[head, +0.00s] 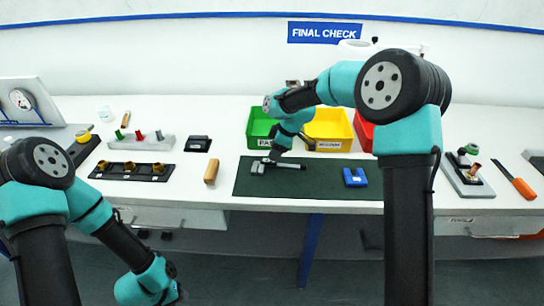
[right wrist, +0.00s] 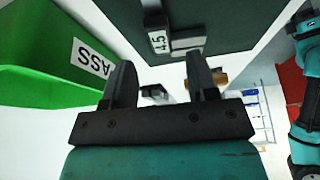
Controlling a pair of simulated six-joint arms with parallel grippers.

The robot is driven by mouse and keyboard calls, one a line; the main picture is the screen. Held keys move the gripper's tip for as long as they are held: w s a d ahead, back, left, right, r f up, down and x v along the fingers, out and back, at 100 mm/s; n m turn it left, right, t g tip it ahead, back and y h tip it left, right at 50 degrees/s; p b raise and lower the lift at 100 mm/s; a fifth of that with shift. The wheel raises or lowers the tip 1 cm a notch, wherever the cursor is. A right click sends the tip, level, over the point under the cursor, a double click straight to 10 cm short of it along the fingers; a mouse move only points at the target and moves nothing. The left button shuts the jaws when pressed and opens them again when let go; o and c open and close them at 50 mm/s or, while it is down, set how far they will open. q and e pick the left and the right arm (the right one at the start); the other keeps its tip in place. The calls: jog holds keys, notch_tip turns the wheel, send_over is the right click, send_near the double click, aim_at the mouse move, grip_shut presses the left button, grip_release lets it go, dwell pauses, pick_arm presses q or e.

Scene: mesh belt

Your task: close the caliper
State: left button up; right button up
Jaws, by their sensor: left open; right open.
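The caliper (head: 277,165) lies on the dark green mat (head: 325,187), its long bar pointing right. Its grey body (right wrist: 187,46) and a small display reading what looks like 4.5 (right wrist: 159,42) show at the top of the right wrist view. My right gripper (head: 272,158) is over the left part of the mat, close above the caliper. In the right wrist view the fingers (right wrist: 162,75) are apart with nothing held between them. My left gripper (head: 172,285) is low in front of the table, away from the caliper; its fingers are barely visible.
Green (head: 260,128), yellow (head: 328,130) and red (head: 364,131) bins stand behind the mat. A blue block (head: 355,177) lies on the mat's right side. A wooden piece (head: 211,171) and a black tray (head: 130,171) are to the left. A screwdriver-like orange tool (head: 522,187) lies far right.

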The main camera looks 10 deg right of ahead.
jog(key=v, duration=1.3)
jog(key=c, duration=0.3)
jog(key=shift+d+f+m, duration=0.1)
jog(key=shift+m, duration=0.4)
jog(key=shift+c, duration=0.9)
jog(key=m, duration=0.2)
jog(key=shift+d+f+m, duration=0.2)
jog(key=shift+f+m, duration=0.05)
jog(key=shift+m, duration=0.15)
jog(key=c, duration=0.3)
jog(key=m, duration=0.3)
jog(key=shift+d+f, duration=0.25)
jog(key=shift+f, duration=0.05)
grip_shut()
jog(key=d+f+m, duration=0.2)
jog(key=m, duration=1.2)
jog(key=s+d+f+m, duration=0.1)
jog(key=d+f+m, duration=0.1)
jog(key=m, duration=1.3)
jog(key=shift+f, duration=0.4)
